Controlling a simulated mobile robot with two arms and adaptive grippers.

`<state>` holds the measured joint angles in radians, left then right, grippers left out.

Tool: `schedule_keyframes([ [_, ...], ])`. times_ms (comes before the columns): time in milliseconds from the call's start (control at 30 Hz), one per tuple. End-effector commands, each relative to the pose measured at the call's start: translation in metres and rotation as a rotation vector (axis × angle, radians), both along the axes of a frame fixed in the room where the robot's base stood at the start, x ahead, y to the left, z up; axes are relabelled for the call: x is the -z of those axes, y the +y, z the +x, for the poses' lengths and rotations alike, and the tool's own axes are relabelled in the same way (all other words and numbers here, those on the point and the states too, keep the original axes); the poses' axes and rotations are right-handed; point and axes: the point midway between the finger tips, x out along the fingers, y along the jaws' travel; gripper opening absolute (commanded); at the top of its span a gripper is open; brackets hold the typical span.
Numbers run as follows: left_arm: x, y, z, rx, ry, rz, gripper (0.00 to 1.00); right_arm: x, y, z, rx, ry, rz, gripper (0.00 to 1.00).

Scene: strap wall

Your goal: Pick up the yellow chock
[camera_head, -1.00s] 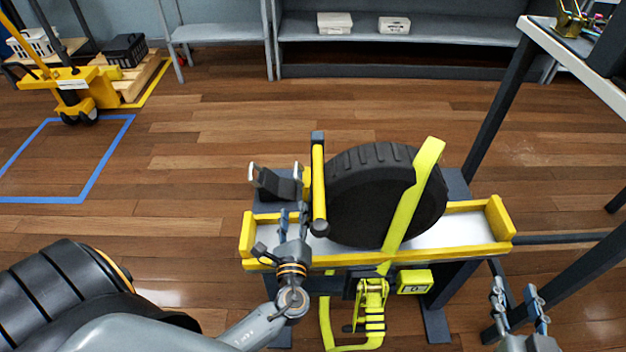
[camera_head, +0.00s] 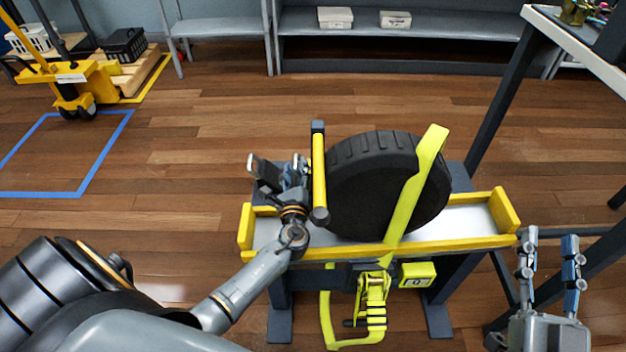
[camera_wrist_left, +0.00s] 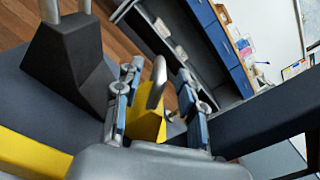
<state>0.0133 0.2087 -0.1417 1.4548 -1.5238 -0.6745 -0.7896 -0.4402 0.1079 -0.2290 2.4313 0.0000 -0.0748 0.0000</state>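The yellow chock (camera_wrist_left: 147,126) shows in the left wrist view between the fingers of my left gripper (camera_wrist_left: 157,100), with an upright metal handle on top. The fingers stand apart on either side, with a gap visible at the right finger. In the head view my left gripper (camera_head: 294,172) is over the left end of the bench and mostly hides the yellow chock. A black chock (camera_head: 265,174) with metal handles is just to its left; it also shows in the left wrist view (camera_wrist_left: 68,58). My right gripper (camera_head: 550,258) is open and empty at the lower right.
A black wheel (camera_head: 375,185) stands on the yellow-edged bench (camera_head: 470,217) under a lime strap (camera_head: 410,200). A yellow padded post (camera_head: 319,178) rises close to my left gripper's right. A ratchet (camera_head: 374,300) hangs in front. A table (camera_head: 590,45) is at right.

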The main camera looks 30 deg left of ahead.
Motion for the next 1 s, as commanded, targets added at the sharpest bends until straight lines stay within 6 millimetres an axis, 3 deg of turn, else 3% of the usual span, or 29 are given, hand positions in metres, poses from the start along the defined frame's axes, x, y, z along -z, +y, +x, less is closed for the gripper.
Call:
schedule_keyframes([
  [267, 0.0003, 0.0023, 0.0030, 0.000, 0.001, -0.001, 0.39, -0.0042, 0.0003, -0.0012, -0.001, -0.022, 0.006, 0.40],
  [467, 0.0003, 0.0023, 0.0029, 0.000, 0.001, -0.001, 0.01, -0.0040, 0.0003, -0.0012, -0.001, -0.021, 0.006, 0.40],
  [1000, -0.0016, 0.0022, 0.0032, -0.001, -0.001, 0.000, 0.00, -0.0041, 0.0001, -0.0008, 0.000, -0.018, 0.006, 0.40],
])
